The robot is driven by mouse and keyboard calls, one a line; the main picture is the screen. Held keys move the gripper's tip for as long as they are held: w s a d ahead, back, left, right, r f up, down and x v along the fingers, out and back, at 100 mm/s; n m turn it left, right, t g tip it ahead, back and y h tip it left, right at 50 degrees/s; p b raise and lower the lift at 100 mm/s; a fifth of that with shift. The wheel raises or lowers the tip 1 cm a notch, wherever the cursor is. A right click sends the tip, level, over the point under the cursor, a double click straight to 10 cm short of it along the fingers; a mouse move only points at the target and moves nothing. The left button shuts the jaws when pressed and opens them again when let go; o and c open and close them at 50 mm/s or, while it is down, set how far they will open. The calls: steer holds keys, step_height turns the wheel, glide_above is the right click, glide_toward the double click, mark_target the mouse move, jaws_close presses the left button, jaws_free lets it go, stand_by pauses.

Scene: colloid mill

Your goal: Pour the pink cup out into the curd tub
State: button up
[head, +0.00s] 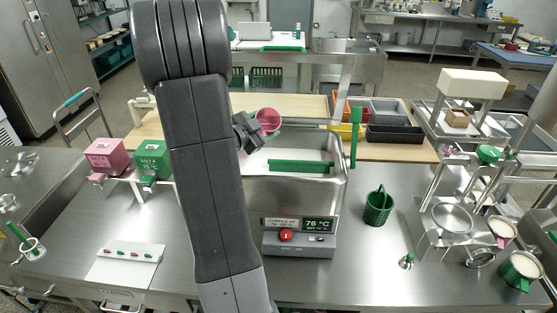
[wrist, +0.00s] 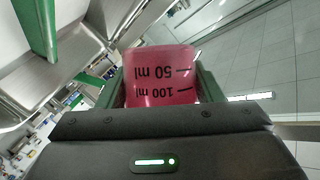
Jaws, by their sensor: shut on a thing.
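The pink cup (head: 268,121) is held in my gripper (head: 254,129), above the back left part of the steel tub in the head view. Its round mouth shows toward the head camera, so it looks tilted; its contents cannot be made out. In the wrist view the pink cup (wrist: 162,75) sits between the green fingers, with 50 ml and 100 ml marks upside down. The steel tub (head: 325,198), which I take as the curd tub, has a green bar (head: 300,167) across it and a temperature panel in front. My arm hides its left side.
A green handle (head: 354,137) stands up at the tub's right rim. A green holder (head: 379,207) stands to the right on the table. Pink (head: 105,155) and green (head: 152,160) boxes are at left. A steel stand (head: 450,215) with cups is at right.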

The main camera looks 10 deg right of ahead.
mark_target(260, 121)
steer(key=shift+w+a+f+n+g, duration=0.15)
steer(key=shift+w+f+n+g, duration=0.45)
steer(key=shift+n, duration=0.3)
steer(key=shift+w+a+r+n+g+y, duration=0.1)
steer(key=shift+w+r+n+g+y, duration=0.25)
steer(key=shift+w+r+n, duration=0.2)
steer(key=shift+w+a+f+n+g, duration=0.15)
steer(key=shift+w+f+n+g, duration=0.35)
steer(key=shift+n, duration=0.2)
steer(key=shift+w+a+f+n+g, duration=0.1)
steer(key=shift+w+f+n+g, duration=0.15)
steer(key=shift+w+n+g, duration=0.25)
steer(key=shift+s, duration=0.1)
